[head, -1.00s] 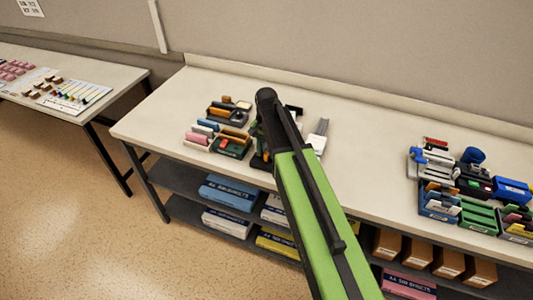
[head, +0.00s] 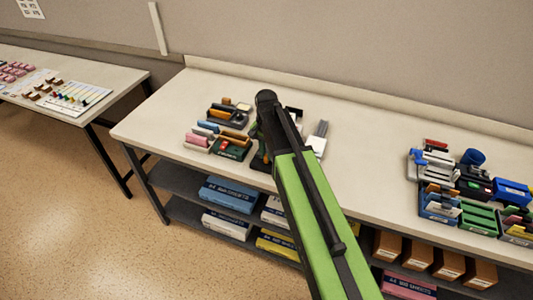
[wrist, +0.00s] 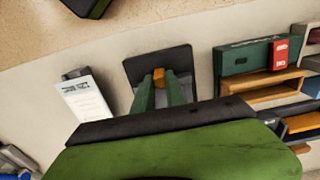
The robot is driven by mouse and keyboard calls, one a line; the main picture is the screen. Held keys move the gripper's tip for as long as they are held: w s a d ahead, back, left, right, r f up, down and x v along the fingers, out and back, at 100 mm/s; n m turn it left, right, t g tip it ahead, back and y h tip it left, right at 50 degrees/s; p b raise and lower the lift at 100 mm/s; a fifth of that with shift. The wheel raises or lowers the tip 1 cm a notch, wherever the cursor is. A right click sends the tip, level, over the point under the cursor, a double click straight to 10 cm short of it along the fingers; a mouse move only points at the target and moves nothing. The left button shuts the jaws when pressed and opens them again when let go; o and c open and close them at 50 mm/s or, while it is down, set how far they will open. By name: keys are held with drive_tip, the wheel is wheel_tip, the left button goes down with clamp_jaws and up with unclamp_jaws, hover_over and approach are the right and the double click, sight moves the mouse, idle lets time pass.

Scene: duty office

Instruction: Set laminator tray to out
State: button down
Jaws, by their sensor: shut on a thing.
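In the wrist view my gripper (wrist: 159,85) has its two green fingers close together on a small orange tab (wrist: 158,74). The tab stands on a dark flat plate (wrist: 140,66), which looks like part of the laminator; which part is the tray I cannot tell for sure. The fingers hide the near part of the plate. My fingertips are hidden there.
A white printed item (wrist: 86,100) lies to the left. The bench top (head: 365,155) is clear further right, before another group of office items.

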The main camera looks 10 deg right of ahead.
idle(0.6)
drive_tip(key=s+a, duration=0.2)
drive_tip(key=s, duration=0.1)
drive_tip(key=shift+s, duration=0.3)
drive_tip(key=c, duration=1.4)
unclamp_jaws()
drive_tip(key=shift+a, duration=0.1)
drive_tip(key=shift+o, duration=0.2)
wheel_tip(320, 180, up, 18)
drive_tip(key=p, duration=1.7)
drive_tip(key=shift+f, duration=0.25)
